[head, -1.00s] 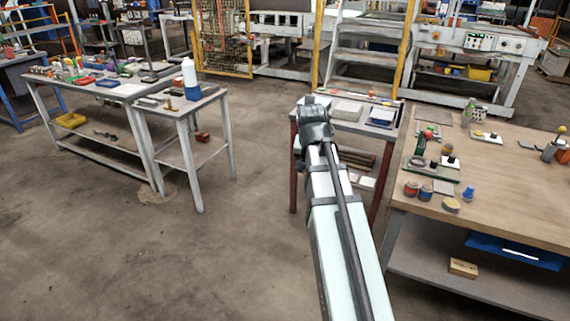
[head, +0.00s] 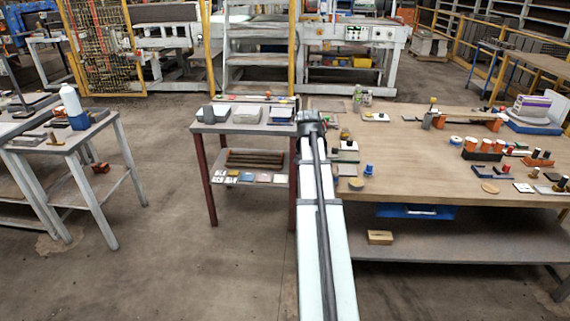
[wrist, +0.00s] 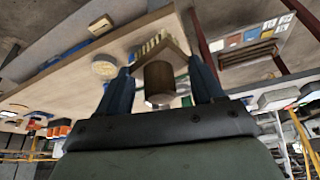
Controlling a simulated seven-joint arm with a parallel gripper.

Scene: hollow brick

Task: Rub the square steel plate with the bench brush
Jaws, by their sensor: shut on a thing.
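My gripper (wrist: 160,68) shows in the wrist view with its two dark blue fingers either side of a brown cylindrical handle. This looks like the handle of the bench brush (wrist: 160,82), with a wooden back and pale bristles beyond it. In the head view my wrist hides the fingers and the brush, beside the left end of the wooden workbench. A flat light grey square piece (head: 247,114) lies on the small red-legged table left of my arm. It may be the square steel plate, but I cannot tell for sure.
The small table (head: 207,128) stands against the left of the wooden workbench (head: 430,165), which holds pots, blocks and a round disc (head: 357,184). A blue tray (head: 415,211) is under the workbench. A bottle (head: 70,98) stands on another table at left. Open floor lies between.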

